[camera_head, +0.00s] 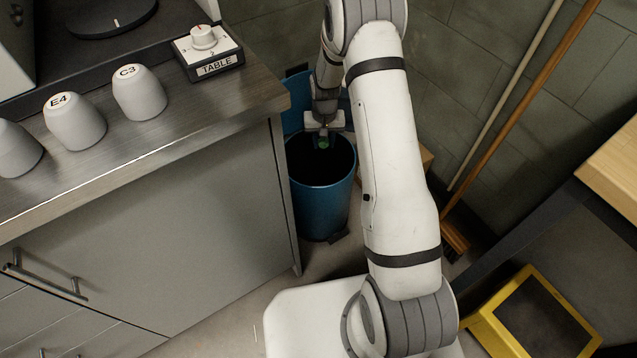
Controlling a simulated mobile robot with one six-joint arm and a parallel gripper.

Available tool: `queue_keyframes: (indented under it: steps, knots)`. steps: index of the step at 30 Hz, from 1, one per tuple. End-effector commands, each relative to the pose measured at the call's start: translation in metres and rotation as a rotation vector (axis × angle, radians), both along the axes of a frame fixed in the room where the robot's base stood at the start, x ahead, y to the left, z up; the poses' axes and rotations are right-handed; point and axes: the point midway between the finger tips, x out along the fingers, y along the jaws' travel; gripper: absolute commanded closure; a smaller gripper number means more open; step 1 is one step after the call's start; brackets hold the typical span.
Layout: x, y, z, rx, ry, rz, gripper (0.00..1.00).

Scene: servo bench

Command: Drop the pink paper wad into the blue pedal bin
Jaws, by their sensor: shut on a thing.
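The blue pedal bin (322,205) stands on the floor at the right end of the counter. Its lid (294,103) is up at the back and its dark mouth is open. My gripper (323,136) points down over the bin's mouth and is shut on a small green thing (323,144), most of which the fingers hide. The held thing looks green, not pink. I see no pink paper wad in this view. The inside of the bin is too dark to tell its contents.
The counter (140,160) edge runs close to the bin's left. On it stand upturned cups marked E4 (75,122) and C3 (139,93), and a dial box labelled TABLE (208,52). A broom (520,110) leans on the wall right of my arm. A yellow-framed object (488,325) stands lower right.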

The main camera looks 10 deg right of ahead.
Motion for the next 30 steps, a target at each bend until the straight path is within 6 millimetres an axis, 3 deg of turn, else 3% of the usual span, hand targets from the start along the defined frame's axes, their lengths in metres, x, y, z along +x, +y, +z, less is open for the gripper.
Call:
queue_keyframes:
  steps: [10,21,22,30]
  knots:
    - [0.0,0.0,-0.044,0.0,0.001,0.001,0.95]
    - [0.0,0.001,-0.05,0.0,0.0,0.001,0.95]
    - [0.0,0.001,-0.049,0.0,0.0,0.001,0.66]
    - [0.0,0.001,-0.05,0.0,0.0,0.002,0.44]
